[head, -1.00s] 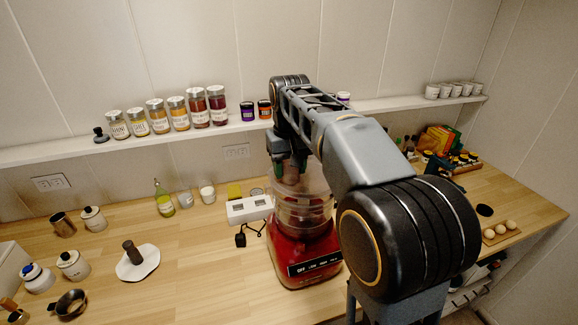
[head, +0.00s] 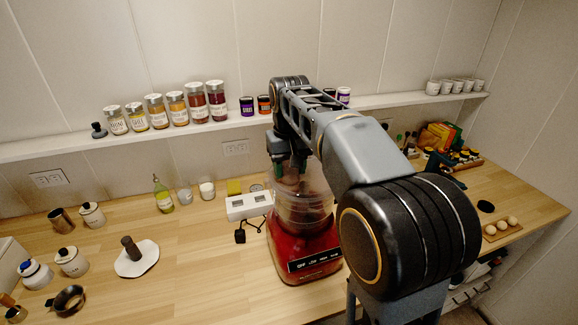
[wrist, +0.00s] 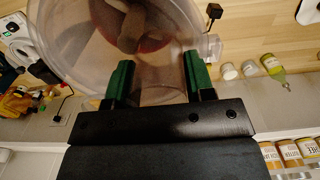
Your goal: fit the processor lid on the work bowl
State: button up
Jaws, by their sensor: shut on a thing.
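The food processor has a red base (head: 300,262) and stands on the counter below my arm. Its clear work bowl (head: 306,215) sits on the base. My gripper (wrist: 158,80) has green finger pads, shut on the clear tube of the processor lid (wrist: 72,40). The wrist view looks down through the clear lid to a brownish part and the red base. In the head view my gripper (head: 290,162) is just above the bowl, partly hidden by my arm. The lid and bowl overlap there; I cannot tell whether the lid is seated.
A white box (head: 248,206) with a black plug stands left of the processor. A white shelf (head: 60,148) with spice jars runs along the wall. The counter is clear in front of the white mat (head: 143,264).

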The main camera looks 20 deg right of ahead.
jog(key=shift+f, duration=0.15)
jog(key=o, duration=1.1)
jog(key=shift+o, duration=0.2)
notch_tip(320, 180, up, 14)
jog(key=p, duration=0.1)
jog(key=shift+p, duration=0.4)
jog(key=shift+s+f, duration=0.1)
jog(key=shift+f, duration=0.05)
jog(key=s+f+t, duration=0.1)
jog(key=s+f, duration=0.2)
jog(key=f, duration=0.1)
jog(key=s+f+t, duration=0.1)
jog(key=s+f, duration=0.2)
jog(key=s, duration=0.1)
jog(key=shift+s+f, duration=0.15)
jog(key=shift+f, duration=0.2)
jog(key=s+f+t, duration=0.2)
jog(key=s+f, duration=0.7)
jog(key=f, duration=0.4)
jog(key=shift+t, duration=0.4)
